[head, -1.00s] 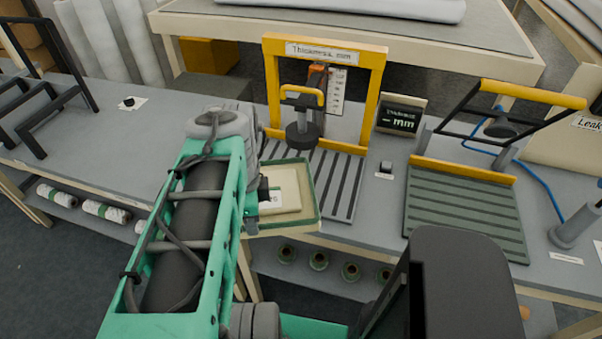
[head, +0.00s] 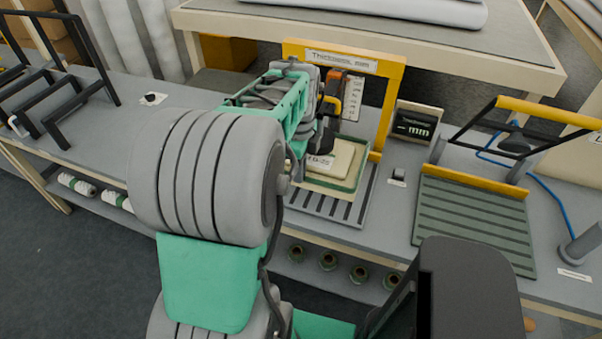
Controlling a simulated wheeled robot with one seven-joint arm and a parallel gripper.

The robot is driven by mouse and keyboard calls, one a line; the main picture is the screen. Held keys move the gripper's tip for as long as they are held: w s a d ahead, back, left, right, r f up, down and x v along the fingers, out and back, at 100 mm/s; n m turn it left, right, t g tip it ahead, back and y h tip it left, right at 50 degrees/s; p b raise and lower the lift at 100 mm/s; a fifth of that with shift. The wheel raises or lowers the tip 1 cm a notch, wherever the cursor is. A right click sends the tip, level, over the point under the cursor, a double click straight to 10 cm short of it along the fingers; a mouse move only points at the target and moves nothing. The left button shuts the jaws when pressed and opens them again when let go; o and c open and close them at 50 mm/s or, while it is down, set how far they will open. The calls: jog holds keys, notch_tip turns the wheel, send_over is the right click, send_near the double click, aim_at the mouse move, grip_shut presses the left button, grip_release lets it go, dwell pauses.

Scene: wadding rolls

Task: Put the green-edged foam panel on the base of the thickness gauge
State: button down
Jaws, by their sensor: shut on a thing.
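The green-edged foam panel (head: 344,179) is a cream slab with a green rim and a small label. It is over the slatted grey base (head: 338,208) of the thickness gauge, inside the yellow frame (head: 396,95). I cannot tell whether it rests on the base or is held just above it. My gripper (head: 302,165) is at the panel's left edge, shut on it; its fingers are mostly hidden by my arm. My arm also hides the gauge's left post and much of its plunger.
A small display (head: 415,127) stands right of the gauge. Further right is a ribbed green plate (head: 475,215) with a yellow-handled frame (head: 555,110). A black rack (head: 60,90) stands at the far left. The bench's left-middle surface is partly clear.

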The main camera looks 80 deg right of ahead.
jog(key=f, duration=0.1)
jog(key=f+p, duration=0.1)
jog(key=f, duration=0.1)
jog(key=shift+d+f, duration=0.15)
jog(key=shift+d, duration=0.2)
jog(key=shift+f, duration=0.1)
jog(key=shift+f+b, duration=0.5)
jog(key=shift+f, duration=0.15)
jog(key=c, duration=1.5)
grip_release()
jog(key=shift+r, duration=0.1)
